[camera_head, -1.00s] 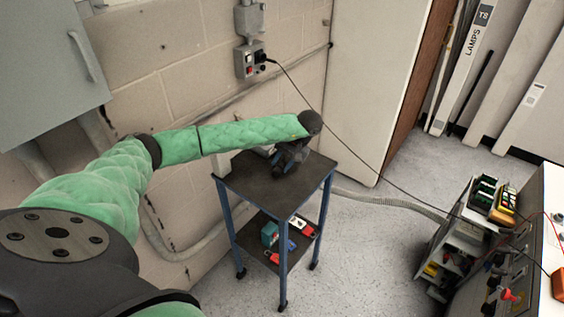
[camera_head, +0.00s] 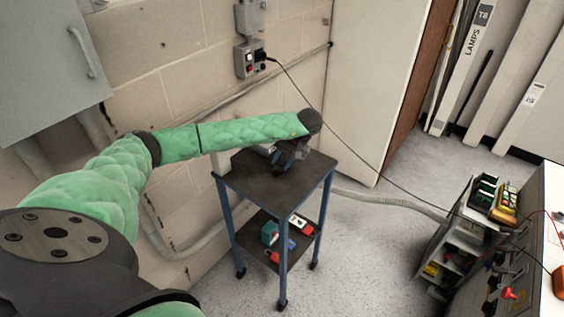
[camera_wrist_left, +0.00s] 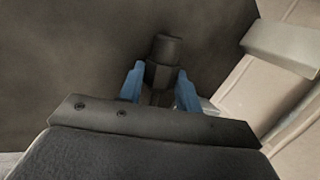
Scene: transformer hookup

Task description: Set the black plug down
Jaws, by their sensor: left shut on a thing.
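My left gripper (camera_head: 282,164) is over the top of the small cart (camera_head: 262,188), at the end of my green-sleeved arm. In the left wrist view its two blue fingers (camera_wrist_left: 161,88) are closed on the black plug (camera_wrist_left: 168,48), which sticks out past the fingertips over the dark cart top (camera_wrist_left: 75,60). In the head view the plug is hidden or too dark to make out against the gripper and cart top. Whether it touches the surface I cannot tell. My right gripper is not in view.
The cart's lower shelf holds a teal item (camera_head: 270,233) and red items. A wall outlet (camera_head: 249,60) has a black cable (camera_head: 330,150) running across to the bench at right. The cart's near top is bare. A pale block (camera_wrist_left: 285,47) shows beside the cart top.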

